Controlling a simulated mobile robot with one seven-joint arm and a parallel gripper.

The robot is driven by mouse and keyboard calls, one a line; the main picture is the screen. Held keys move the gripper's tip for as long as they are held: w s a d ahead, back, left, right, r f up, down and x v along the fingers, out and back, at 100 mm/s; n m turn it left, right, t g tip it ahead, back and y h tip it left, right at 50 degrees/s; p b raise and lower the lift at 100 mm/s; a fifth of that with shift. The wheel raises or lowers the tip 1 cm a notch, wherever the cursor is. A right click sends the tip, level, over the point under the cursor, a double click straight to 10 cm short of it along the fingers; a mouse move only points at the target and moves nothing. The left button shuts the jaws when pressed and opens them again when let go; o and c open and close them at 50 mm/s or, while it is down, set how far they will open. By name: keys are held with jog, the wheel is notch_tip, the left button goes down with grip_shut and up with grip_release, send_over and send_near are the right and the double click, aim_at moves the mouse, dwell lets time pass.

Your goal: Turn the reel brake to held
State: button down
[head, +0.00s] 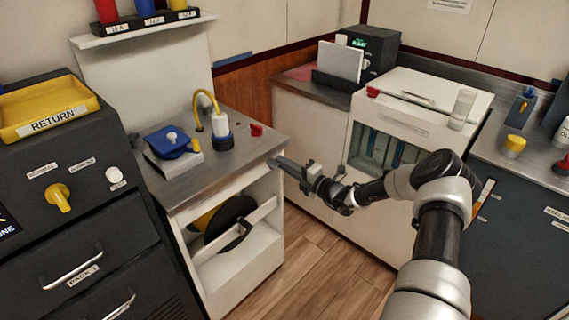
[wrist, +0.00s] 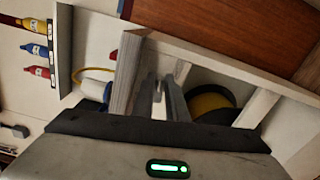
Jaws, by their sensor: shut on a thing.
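The reel (head: 230,221), black with a yellow core, sits in the open white cabinet (head: 221,284) under the steel counter; it also shows in the wrist view (wrist: 211,103). My gripper (head: 277,163) is at the counter's front right corner, above and to the right of the reel. In the wrist view my gripper (wrist: 160,98) has its two fingers close together around a small grey part (wrist: 159,88) at the cabinet's edge. It seems to be the reel brake's handle. The fingers mostly hide it, and its setting cannot be read.
On the counter (head: 240,156) stand a blue-lidded box (head: 171,143), a white-and-blue bottle (head: 221,129) with a yellow hose, and a small red item (head: 256,130). A dark drawer cabinet (head: 95,225) with a yellow knob (head: 57,197) is at left. Wooden floor (head: 325,270) is clear.

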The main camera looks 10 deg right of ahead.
jog(key=shift+f+m, duration=0.2)
jog(key=shift+m, duration=0.6)
jog(key=c, duration=1.8)
grip_release()
jog(key=shift+o, duration=0.2)
jog(key=p+v, duration=0.2)
jog(key=v, duration=1.5)
jog(key=shift+s+d, duration=0.15)
jog(key=shift+s, duration=0.05)
jog(key=shift+r, duration=0.1)
